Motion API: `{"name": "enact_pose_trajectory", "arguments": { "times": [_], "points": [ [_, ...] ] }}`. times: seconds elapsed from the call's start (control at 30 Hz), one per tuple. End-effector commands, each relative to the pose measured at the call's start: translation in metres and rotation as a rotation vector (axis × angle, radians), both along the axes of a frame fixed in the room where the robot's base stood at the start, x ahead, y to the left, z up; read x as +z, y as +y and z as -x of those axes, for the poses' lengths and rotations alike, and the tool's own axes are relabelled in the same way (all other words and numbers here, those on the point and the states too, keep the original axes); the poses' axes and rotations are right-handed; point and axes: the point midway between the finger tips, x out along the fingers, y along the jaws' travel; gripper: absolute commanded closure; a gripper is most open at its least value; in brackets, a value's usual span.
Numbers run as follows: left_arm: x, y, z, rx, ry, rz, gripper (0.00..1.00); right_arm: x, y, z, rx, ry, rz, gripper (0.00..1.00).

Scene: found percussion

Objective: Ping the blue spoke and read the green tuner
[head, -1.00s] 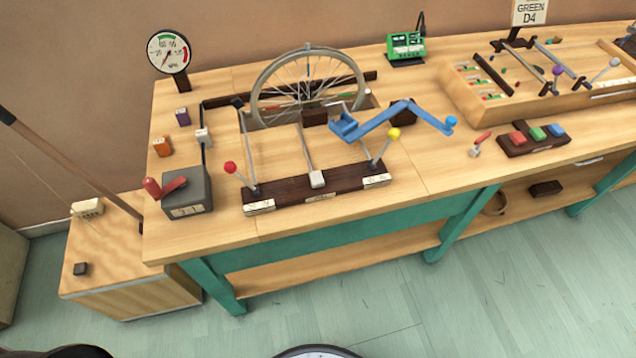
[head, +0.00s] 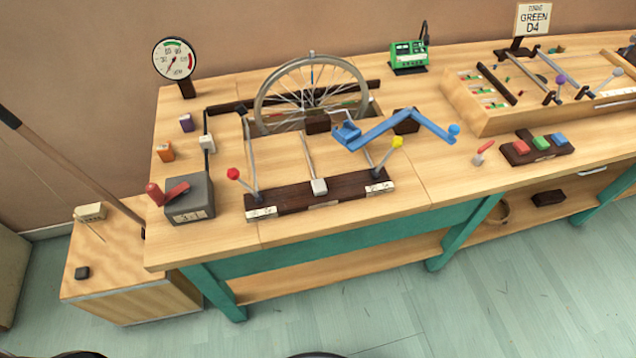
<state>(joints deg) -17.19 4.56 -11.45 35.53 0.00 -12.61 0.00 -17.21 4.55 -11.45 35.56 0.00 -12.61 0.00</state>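A spoked wheel (head: 259,103) stands upright in a slot in the workbench. A thin blue spoke (head: 312,76) shows in its upper middle; other spokes carry small coloured parts too small to tell well. The green tuner (head: 409,57) stands behind and right of the wheel; its small display cannot be read from here. A blue crank (head: 385,130) with a blue knob reaches out in front of the wheel. Neither of my grippers shows.
A lever board (head: 290,201) with red, white and yellow knobs fronts the wheel. A gauge (head: 175,59), a grey box (head: 190,200) and a side cabinet (head: 130,285) are left. A sign (head: 533,20) reads GREEN D4. Coloured buttons (head: 540,143) sit right. Floor in front is clear.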

Motion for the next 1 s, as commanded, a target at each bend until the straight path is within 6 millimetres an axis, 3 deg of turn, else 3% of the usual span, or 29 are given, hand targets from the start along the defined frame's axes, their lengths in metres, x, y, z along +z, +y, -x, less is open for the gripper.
{"name": "enact_pose_trajectory", "arguments": {
  "times": [0.4, 1.0],
  "points": [
    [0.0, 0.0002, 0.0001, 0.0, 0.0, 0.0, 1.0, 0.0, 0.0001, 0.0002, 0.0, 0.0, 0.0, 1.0],
    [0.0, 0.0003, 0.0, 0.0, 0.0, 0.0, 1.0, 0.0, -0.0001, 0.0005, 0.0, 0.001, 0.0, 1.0]
  ]
}}
